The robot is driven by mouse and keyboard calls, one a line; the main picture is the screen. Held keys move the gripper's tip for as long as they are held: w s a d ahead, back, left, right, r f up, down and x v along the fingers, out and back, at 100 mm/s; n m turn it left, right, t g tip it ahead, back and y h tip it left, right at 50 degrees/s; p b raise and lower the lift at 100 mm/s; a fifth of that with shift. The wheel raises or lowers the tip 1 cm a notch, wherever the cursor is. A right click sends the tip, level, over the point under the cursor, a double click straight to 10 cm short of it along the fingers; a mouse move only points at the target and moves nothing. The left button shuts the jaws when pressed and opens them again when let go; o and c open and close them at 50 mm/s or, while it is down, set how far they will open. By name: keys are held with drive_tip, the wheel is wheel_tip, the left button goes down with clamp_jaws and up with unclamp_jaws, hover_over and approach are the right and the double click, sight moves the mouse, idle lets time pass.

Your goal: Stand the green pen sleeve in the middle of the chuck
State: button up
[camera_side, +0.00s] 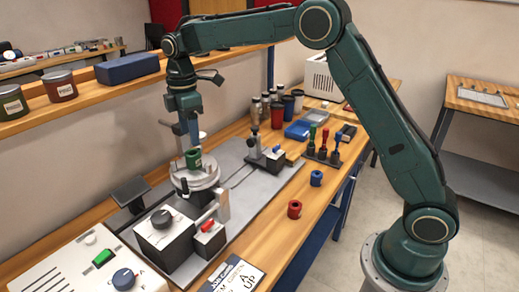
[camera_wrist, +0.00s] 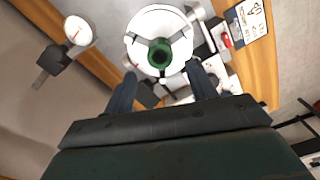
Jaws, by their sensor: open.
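The green pen sleeve (camera_side: 193,158) stands upright on the round pale chuck (camera_side: 197,183), at or near its middle. In the wrist view the green sleeve (camera_wrist: 160,56) shows end-on with its dark bore, among the dark jaws of the white chuck (camera_wrist: 135,32). My gripper (camera_side: 191,140) hangs just above the sleeve in the side view. In the wrist view the two fingers of my gripper (camera_wrist: 164,88) are spread apart with nothing between them. Whether the jaws touch the sleeve is unclear.
A red sleeve (camera_side: 294,209) and a blue sleeve (camera_side: 316,178) stand on the wooden bench to the right. A small post fixture (camera_side: 263,155) stands on the grey plate. A grey box with a black knob (camera_side: 163,232) sits in front of the chuck. A shelf (camera_side: 85,100) runs behind.

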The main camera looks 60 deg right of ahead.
wheel_tip(320, 180, up, 5)
drive_tip(key=shift+f, duration=0.15)
idle(0.7)
drive_tip(key=s+d+r+m+t, duration=0.1)
drive_tip(key=s+d+r+m, duration=0.2)
drive_tip(key=s, duration=0.6)
drive_tip(key=s+r+m+t, duration=0.2)
drive_tip(key=s+r+m, duration=0.25)
drive_tip(key=s, duration=0.45)
drive_tip(key=s+d+f+m+t, duration=0.1)
drive_tip(key=s+f+m, duration=0.2)
drive_tip(key=s, duration=0.6)
drive_tip(key=s+d+f+m+t, duration=0.1)
drive_tip(key=s+f+m, duration=0.2)
drive_tip(key=s, duration=0.6)
drive_tip(key=shift+t, duration=0.3)
